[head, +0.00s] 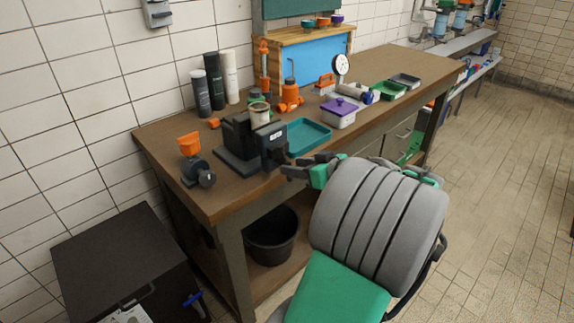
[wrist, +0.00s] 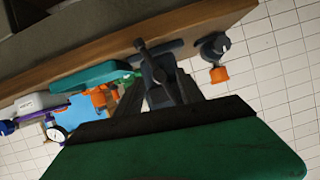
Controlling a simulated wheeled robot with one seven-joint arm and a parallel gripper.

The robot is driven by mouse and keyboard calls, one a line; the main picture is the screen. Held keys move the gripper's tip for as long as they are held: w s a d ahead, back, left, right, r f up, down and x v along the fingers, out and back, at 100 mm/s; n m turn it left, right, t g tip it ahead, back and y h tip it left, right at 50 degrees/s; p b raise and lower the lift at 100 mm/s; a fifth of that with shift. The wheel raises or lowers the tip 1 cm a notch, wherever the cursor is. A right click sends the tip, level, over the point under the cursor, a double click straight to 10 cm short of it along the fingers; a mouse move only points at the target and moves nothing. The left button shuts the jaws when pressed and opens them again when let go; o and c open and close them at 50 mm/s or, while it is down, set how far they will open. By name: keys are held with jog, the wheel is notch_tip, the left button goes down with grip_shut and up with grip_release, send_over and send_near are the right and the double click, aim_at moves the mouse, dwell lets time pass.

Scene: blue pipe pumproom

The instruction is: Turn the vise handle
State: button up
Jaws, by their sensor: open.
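The dark grey vise (head: 236,138) stands near the front edge of the wooden workbench (head: 160,138), with a pale cylinder at its top. In the wrist view the vise (wrist: 161,92) appears upside down, and its dark handle (wrist: 160,48) shows as a crossbar near the bench edge. In the head view I cannot make out the handle clearly. My gripper (head: 300,168) is open and empty, just right of the vise's front jaw and near the bench edge. It looks apart from the handle. My arm hides part of the bench front.
A teal tray (head: 309,137) lies right of the vise. A small dark device with an orange top (head: 190,146) stands to its left. Dark and white cylinders (head: 214,82) stand at the wall. A black bucket (head: 271,238) sits underneath. The floor at right is clear.

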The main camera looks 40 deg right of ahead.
aim_at(283, 162)
jog(key=x, duration=0.4)
jog(key=shift+s, duration=0.1)
grip_shut()
dwell(1.3)
